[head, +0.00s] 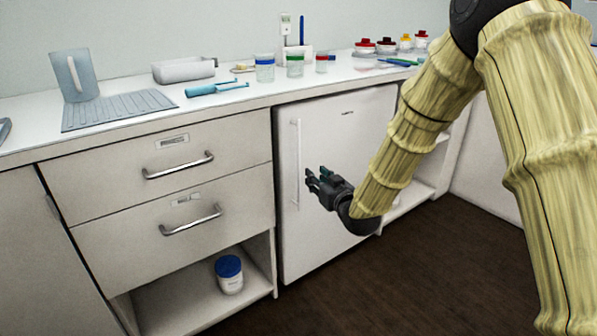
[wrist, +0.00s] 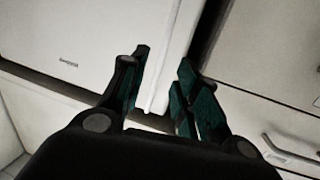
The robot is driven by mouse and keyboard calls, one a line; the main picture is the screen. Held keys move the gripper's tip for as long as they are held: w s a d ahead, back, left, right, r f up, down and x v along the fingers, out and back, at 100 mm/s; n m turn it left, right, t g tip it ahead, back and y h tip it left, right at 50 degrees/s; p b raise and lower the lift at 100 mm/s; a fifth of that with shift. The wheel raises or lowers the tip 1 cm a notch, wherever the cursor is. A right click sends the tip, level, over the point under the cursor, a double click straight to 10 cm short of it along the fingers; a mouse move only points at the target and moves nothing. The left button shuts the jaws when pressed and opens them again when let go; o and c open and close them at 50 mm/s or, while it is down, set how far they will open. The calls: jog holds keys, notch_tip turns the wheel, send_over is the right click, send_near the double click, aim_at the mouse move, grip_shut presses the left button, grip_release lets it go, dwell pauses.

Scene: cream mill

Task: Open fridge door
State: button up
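The white fridge (head: 345,135) stands under the counter, its door closed flush. Its long upright handle (head: 297,150) runs along the door's left edge. My gripper (head: 314,180) is in front of the door, just right of the lower part of the handle in the head view. Its dark fingers are spread and hold nothing. In the wrist view the gripper (wrist: 160,82) is also open, and the pale handle (wrist: 163,75) shows in the gap between the fingers. I cannot tell whether a finger touches it. The fridge door (wrist: 90,35) also shows there with its small logo.
A drawer unit (head: 165,190) with two metal handles stands left of the fridge. A blue-lidded jar (head: 229,274) sits on its open lower shelf. The countertop (head: 270,90) holds cups, jars and a drying mat. The dark floor (head: 400,280) before the fridge is clear.

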aim_at(299, 155)
jog(key=shift+n+t+y, duration=0.3)
jog(key=shift+t+y, duration=0.1)
jog(key=shift+y, duration=0.1)
jog(key=b+x, duration=0.1)
jog(key=x, duration=0.3)
jog(key=r+b+x, duration=0.1)
jog(key=b+x, duration=0.1)
jog(key=x, duration=0.2)
jog(key=r+b+x, duration=0.1)
jog(key=b+x, duration=0.1)
jog(key=x, duration=0.2)
jog(key=shift+w+a, duration=0.1)
jog(key=shift+a, duration=0.2)
grip_shut()
